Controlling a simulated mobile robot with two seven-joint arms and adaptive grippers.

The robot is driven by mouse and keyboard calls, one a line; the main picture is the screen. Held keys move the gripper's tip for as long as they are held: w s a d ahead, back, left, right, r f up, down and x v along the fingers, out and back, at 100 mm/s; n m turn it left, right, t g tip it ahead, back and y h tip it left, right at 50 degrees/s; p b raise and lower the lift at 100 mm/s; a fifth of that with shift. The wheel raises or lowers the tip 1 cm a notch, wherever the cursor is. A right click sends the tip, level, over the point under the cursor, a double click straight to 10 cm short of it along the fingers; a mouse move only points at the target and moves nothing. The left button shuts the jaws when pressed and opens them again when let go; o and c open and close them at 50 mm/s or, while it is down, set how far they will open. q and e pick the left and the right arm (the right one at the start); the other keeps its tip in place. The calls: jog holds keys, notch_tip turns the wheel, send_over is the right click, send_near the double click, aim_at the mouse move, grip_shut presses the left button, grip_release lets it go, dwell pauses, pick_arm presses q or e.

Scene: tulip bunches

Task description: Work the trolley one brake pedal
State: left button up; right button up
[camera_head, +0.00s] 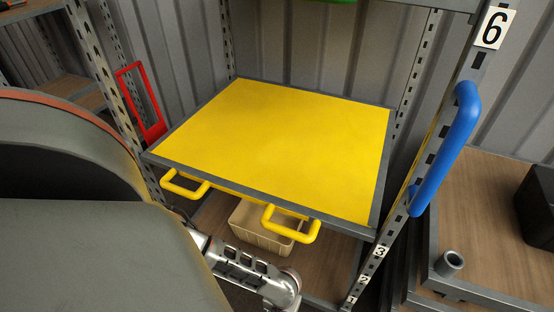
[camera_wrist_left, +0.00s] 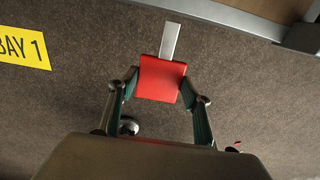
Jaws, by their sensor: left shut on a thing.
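A red pedal pad (camera_wrist_left: 161,79) on a flat grey lever (camera_wrist_left: 170,41) shows in the left wrist view, above a brown floor. I take it for the trolley one brake pedal. My left gripper (camera_wrist_left: 159,88) has a finger on each side of the pad and is shut on it. The trolley that the pedal belongs to cannot be made out in that view. In the head view the pedal does not show, and part of my arm fills the lower left. My right gripper is in neither view.
A yellow-topped shelf (camera_head: 280,140) with two yellow handles lies ahead, above a beige bin (camera_head: 262,231). A blue handle (camera_head: 446,148) is on the right post and a red frame (camera_head: 142,102) at left. A yellow BAY 1 label (camera_wrist_left: 22,48) lies on the floor.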

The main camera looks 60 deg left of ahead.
pick_arm(q)
jog(key=shift+w+a+r, duration=0.25)
jog(key=shift+w+a, duration=0.05)
jog(key=shift+w, duration=0.25)
jog(key=shift+w+a+r, duration=0.1)
jog(key=shift+w+a, duration=0.15)
jog(key=shift+a, duration=0.05)
dwell(0.3)
jog(key=o, duration=1.6)
jog(key=shift+s+d, duration=0.3)
jog(key=shift+s, duration=0.05)
notch_tip(320, 180, up, 12)
